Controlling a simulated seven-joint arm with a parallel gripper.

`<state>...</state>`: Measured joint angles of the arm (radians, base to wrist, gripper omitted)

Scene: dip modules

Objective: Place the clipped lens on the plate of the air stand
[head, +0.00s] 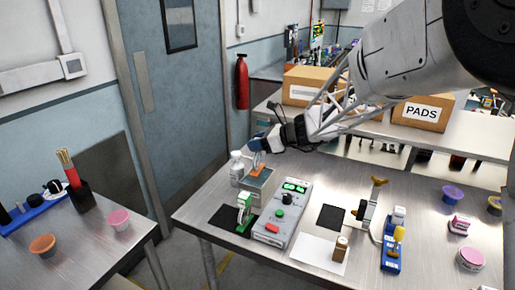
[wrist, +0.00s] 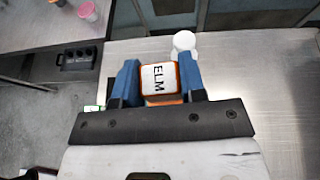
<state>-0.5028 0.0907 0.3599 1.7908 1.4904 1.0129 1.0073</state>
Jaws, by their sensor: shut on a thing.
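My gripper (wrist: 158,66) has its blue fingers shut on a white block with orange edges marked ELM (wrist: 158,78). In the head view my gripper (head: 258,148) is over the far left part of the table, with the small orange-and-white piece (head: 259,168) below its fingers. That piece is just above or touching a grey box-like stand with a pale top (head: 257,186); I cannot tell which. No lens shows clearly in the held piece. I cannot tell for certain which item is the air stand. A green clip-like piece (head: 244,212) stands in front, on a black mat.
A white bottle (head: 237,170) stands close to the left of the grey stand. A grey device with green displays (head: 283,213) is to its right.

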